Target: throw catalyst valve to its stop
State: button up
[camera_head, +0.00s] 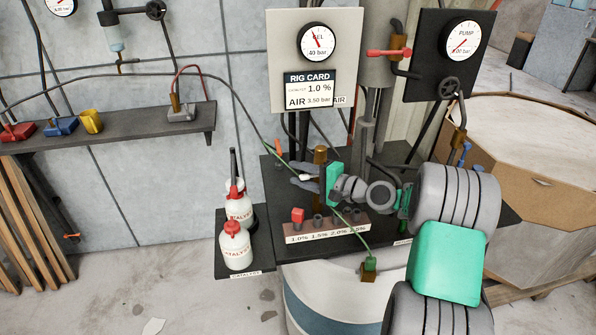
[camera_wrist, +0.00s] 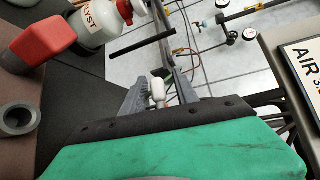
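My gripper (camera_head: 292,174) reaches left over the dark bench, and its grey fingers also show in the wrist view (camera_wrist: 160,84). The fingers are apart. A small white knob-like piece (camera_wrist: 158,92) lies between them, with a gap visible beside it; it also shows in the head view (camera_head: 305,178). I cannot tell whether it is the catalyst valve's handle, as no label for that valve is readable. An orange handle (camera_head: 278,148) stands just behind the fingers. Two white bottles with red caps stand to the left, the nearer one (camera_head: 237,252) on a tray marked catalyst.
A percent-marked block (camera_head: 328,232) with a red plug (camera_head: 298,216) lies below my gripper. The rig card panel (camera_head: 318,85) stands behind, with a red lever (camera_head: 385,53) and pump gauge (camera_head: 463,40) at right.

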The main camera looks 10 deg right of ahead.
jog(key=shift+a, duration=0.1)
jog(key=shift+c, duration=0.3)
grip_shut()
jog(key=shift+f, duration=0.1)
dwell(1.0)
